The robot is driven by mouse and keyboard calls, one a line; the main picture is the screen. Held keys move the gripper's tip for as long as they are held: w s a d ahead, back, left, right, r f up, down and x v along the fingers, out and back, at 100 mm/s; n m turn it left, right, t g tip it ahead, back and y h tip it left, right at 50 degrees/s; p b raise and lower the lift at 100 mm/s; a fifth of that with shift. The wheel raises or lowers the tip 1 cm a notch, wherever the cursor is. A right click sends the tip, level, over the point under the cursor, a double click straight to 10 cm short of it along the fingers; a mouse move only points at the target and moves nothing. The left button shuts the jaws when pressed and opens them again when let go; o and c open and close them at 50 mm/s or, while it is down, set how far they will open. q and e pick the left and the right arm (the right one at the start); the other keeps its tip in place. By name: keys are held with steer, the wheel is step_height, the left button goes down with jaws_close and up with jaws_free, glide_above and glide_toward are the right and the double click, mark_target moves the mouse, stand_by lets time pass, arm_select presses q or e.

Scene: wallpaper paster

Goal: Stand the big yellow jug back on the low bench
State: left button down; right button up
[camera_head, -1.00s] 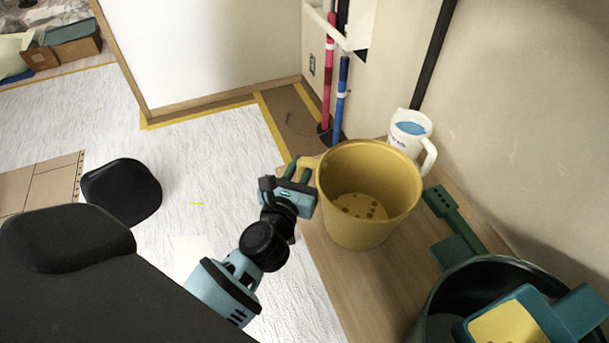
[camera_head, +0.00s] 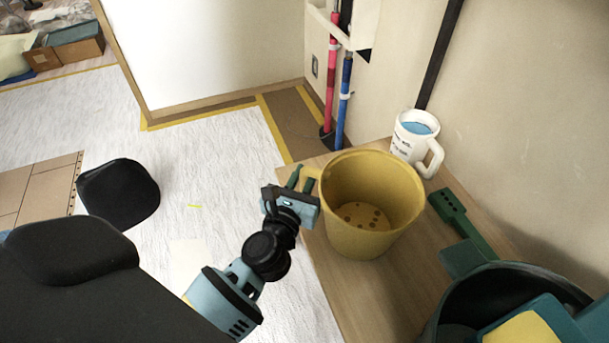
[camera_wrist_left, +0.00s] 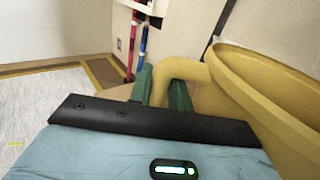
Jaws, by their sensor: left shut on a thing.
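The big yellow jug (camera_head: 370,225) is upright at the left part of the low wooden bench (camera_head: 335,290). Its open top shows a few dark spots on the inside bottom. Whether its base touches the bench I cannot tell for certain. My left gripper (camera_head: 299,182) is shut on the jug's handle, at the jug's left side. In the left wrist view the green fingers (camera_wrist_left: 162,88) stand on either side of the yellow handle (camera_wrist_left: 186,72), with the jug's wall at the right. My right gripper is not in view.
A white mug (camera_head: 414,140) with blue inside stands behind the jug by the wall. A green tool (camera_head: 462,225) and a dark bucket (camera_head: 440,320) with teal and yellow things lie to the right. Red and blue poles (camera_head: 345,95) stand at the back.

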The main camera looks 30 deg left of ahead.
arm_select(q)
steer(key=c, duration=1.3)
jaws_free()
steer(key=shift+s+r, duration=0.15)
steer(key=shift+r, duration=0.05)
steer(key=s+d, duration=0.2)
steer(key=s, duration=0.9)
steer(key=shift+s+d+b, duration=0.2)
steer(key=shift+s+b, duration=0.1)
